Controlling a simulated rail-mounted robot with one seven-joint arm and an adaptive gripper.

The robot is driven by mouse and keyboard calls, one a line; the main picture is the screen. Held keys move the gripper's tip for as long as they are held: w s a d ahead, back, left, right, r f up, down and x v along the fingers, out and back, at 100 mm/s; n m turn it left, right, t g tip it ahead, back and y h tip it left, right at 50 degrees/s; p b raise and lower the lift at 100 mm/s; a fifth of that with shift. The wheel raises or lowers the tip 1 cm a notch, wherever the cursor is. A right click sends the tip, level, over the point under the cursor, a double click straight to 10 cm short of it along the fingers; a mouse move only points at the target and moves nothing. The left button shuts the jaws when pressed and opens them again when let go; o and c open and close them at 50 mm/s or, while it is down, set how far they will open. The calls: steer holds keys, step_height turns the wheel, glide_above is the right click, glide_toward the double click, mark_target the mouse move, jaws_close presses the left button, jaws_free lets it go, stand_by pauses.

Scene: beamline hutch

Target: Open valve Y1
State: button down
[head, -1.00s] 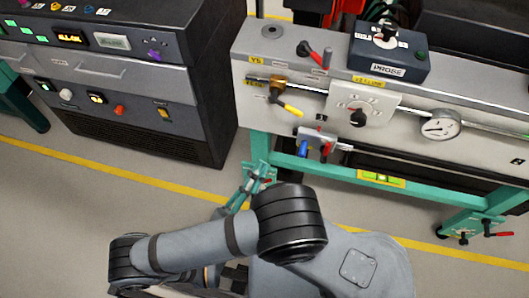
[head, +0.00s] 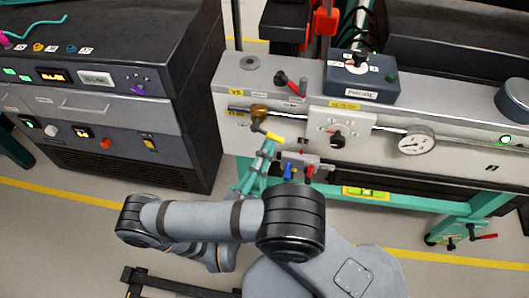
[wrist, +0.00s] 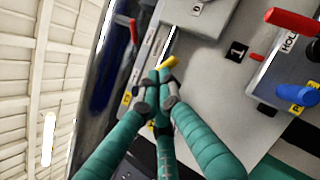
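A valve with a yellow lever handle (head: 269,134) and brass-coloured body (head: 258,113) sits on the front of the grey panel, beside a small yellow label (head: 236,112) too blurred to read surely. The lever slants down to the right. My gripper (head: 268,148) has teal fingers and reaches up from below to the lever. In the wrist view, the fingertips of my gripper (wrist: 160,88) are close together beside the yellow lever (wrist: 180,69). The fingers hide part of the lever and valve body. I cannot tell whether they touch or grasp it.
A red-handled valve (head: 283,78) stands on the panel's top. A white plate with a black knob (head: 337,139) and a gauge (head: 416,141) are to the right. Blue and red handles (head: 298,172) sit just below. A dark cabinet (head: 110,110) stands left.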

steer(key=shift+s+d+r+n+t+y+b, duration=0.15)
steer(key=shift+n+t+y, duration=0.25)
steer(key=shift+n, duration=0.35)
steer(key=shift+w+d+r+n+t+y+b, duration=0.15)
steer(key=shift+n+t+y, duration=0.25)
steer(key=shift+n, duration=0.3)
steer(key=shift+s+d+r+n+t+y+b, duration=0.15)
steer(key=shift+n+t+y, duration=0.15)
steer(key=shift+n+y, duration=0.35)
steer(key=shift+s+d+r+n+t+y, duration=0.1)
steer(key=shift+r+n+t+y, duration=0.15)
steer(key=shift+n+y, duration=0.5)
steer(key=shift+w+d+r+n+t+y, duration=0.1)
steer(key=shift+n+t+y, duration=0.2)
steer(key=shift+n, duration=0.9)
steer(key=shift+s+d+r+n+t+y, duration=0.1)
steer(key=shift+r+n+t+y, duration=0.1)
steer(key=shift+n+y, duration=0.6)
steer(key=shift+n, duration=0.45)
